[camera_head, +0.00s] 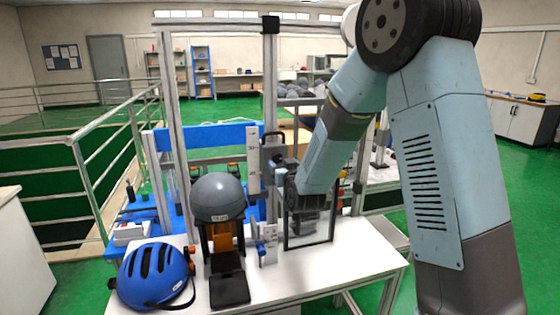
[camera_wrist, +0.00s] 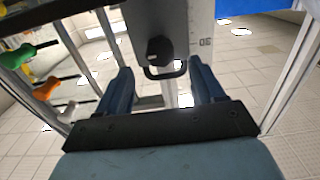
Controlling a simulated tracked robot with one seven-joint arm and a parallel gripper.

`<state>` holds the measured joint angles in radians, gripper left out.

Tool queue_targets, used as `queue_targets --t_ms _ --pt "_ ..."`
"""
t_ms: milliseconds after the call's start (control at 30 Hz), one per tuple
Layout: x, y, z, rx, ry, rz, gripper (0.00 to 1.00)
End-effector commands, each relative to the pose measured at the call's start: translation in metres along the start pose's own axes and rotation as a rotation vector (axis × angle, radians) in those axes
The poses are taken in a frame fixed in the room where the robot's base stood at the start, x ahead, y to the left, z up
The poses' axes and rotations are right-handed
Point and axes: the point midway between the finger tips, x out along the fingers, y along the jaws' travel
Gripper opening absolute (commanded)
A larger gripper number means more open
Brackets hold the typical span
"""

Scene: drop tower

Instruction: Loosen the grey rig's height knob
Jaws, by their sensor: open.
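The grey rig (camera_head: 270,80) is an upright metal frame behind the white table. A pale plate with scale marks (camera_head: 253,165) stands upright on it and also shows in the wrist view (camera_wrist: 200,30). I cannot tell for sure that this is the height knob. My gripper (camera_wrist: 163,80) is open and empty, with one blue finger on each side of the handle and knob, apparently apart from both. In the head view my gripper (camera_head: 282,176) is beside the plate, partly hidden.
A grey helmet (camera_head: 217,196) sits on a stand on the white table (camera_head: 345,268), with a blue helmet (camera_head: 155,275) at the front left. A clear framed panel (camera_head: 318,225) stands below my forearm. Coloured handles (camera_wrist: 45,88) are at left in the wrist view.

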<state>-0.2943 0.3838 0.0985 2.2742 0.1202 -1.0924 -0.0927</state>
Motion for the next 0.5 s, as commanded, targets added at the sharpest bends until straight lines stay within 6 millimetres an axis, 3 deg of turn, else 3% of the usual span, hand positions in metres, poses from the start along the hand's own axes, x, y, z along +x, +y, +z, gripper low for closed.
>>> queue_targets --t_ms 200,500 --pt "0.032 0.000 0.000 0.000 0.000 0.000 0.68" --pt "0.047 -0.001 0.000 0.000 0.000 0.000 0.68"
